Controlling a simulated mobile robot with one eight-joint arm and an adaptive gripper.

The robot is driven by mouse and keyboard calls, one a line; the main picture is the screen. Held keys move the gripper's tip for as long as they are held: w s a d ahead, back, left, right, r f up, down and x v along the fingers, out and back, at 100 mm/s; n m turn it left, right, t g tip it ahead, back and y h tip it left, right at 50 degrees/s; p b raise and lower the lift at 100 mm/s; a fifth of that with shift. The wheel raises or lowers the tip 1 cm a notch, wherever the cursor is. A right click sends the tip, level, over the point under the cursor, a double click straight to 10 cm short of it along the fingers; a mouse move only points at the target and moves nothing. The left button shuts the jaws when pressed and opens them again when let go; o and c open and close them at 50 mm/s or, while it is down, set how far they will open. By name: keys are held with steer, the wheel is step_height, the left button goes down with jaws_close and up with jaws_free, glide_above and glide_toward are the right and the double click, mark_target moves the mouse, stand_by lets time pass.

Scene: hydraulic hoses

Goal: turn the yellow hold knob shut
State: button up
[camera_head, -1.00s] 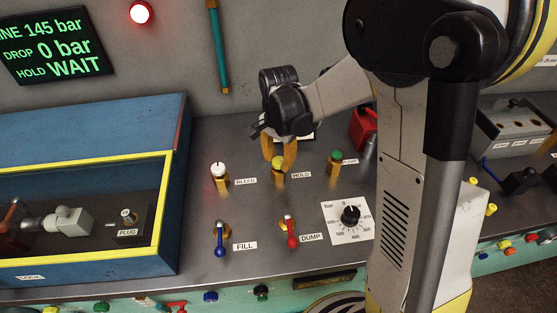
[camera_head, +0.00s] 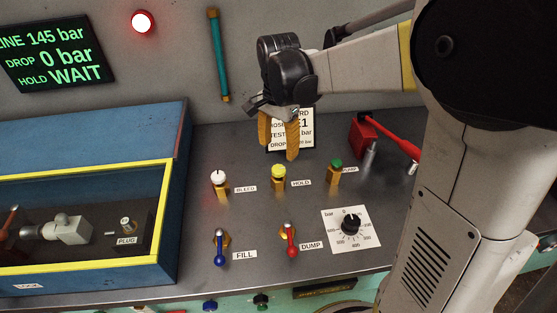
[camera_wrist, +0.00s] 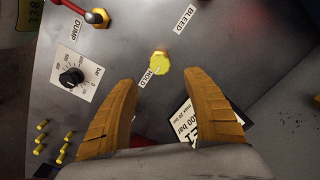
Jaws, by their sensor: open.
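The yellow hold knob (camera_head: 278,172) stands on a brass stem on the grey bench top, beside its HOLD label. In the wrist view the yellow knob (camera_wrist: 162,67) shows just beyond the fingertips, roughly between them. My gripper (camera_head: 279,153) is above and behind the knob in the head view, fingers pointing down. Its orange-brown fingers are apart with nothing between them. The fingertips (camera_wrist: 162,85) do not touch the knob. The wall display (camera_head: 50,50) reads LINE 145 bar, DROP 0 bar, HOLD WAIT.
The white BLEED knob (camera_head: 218,177) and green knob (camera_head: 336,165) flank the yellow one. Blue FILL (camera_head: 220,247) and red DUMP (camera_head: 291,240) levers stand in front, by a dial (camera_head: 351,223). A yellow-edged blue box (camera_head: 180,140) is at left. A card (camera_head: 306,126) stands behind the fingers.

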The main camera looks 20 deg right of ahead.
steer(key=shift+r, duration=1.55)
steer(key=s+r+n+t, duration=0.2)
steer(key=s+n+t, duration=0.5)
steer(key=s+n, duration=0.4)
steer(key=s, duration=0.4)
steer(key=shift+s+r, duration=0.25)
steer(key=shift+s, duration=0.15)
